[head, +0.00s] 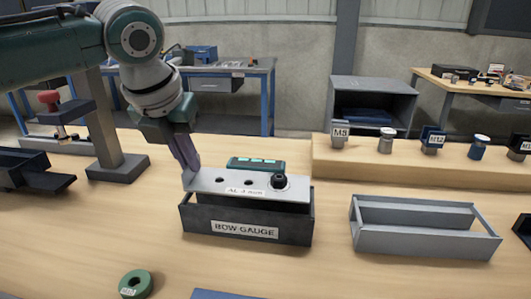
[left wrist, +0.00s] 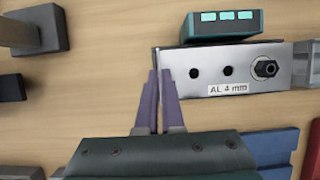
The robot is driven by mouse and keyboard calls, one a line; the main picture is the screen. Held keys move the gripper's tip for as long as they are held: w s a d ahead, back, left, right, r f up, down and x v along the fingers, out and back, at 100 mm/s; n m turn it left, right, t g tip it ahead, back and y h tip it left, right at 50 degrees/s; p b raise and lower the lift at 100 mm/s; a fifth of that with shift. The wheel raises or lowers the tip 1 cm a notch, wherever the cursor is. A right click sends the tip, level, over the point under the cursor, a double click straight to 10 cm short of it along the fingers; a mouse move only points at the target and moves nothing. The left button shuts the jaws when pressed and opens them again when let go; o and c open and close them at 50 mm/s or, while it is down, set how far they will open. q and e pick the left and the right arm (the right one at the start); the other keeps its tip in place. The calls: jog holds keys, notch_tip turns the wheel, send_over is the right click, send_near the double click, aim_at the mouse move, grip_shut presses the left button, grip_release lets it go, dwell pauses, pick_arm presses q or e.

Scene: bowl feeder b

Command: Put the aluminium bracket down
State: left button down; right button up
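The aluminium bracket (head: 232,186) is a pale grey plate labelled "AL 4 mm", with two open holes and a dark nut (head: 279,181) at its right end. It lies level over the black bow gauge (head: 196,222); I cannot tell whether it touches it. In the left wrist view the bracket (left wrist: 210,60) stretches right from my fingertips. My left gripper (head: 190,177) is at the bracket's left end. Its purple fingers (left wrist: 157,75) are close together, with the bracket's thin left edge between them. My right gripper is not in view.
A dark green box with lit teal displays (head: 257,163) is behind the bracket. An open grey tray (head: 424,241) stands to the right, and a green ring (head: 136,283) lies in front left. A raised wooden shelf (head: 352,163) with labelled parts is at the back right. Bare tabletop lies between gauge and tray.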

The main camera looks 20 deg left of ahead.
aim_at(202, 181)
pick_arm(q)
jog(key=shift+f, duration=0.95)
jog(key=shift+f, duration=0.65)
jog(key=c, duration=1.1)
grip_release()
jog(key=shift+o, duration=0.2)
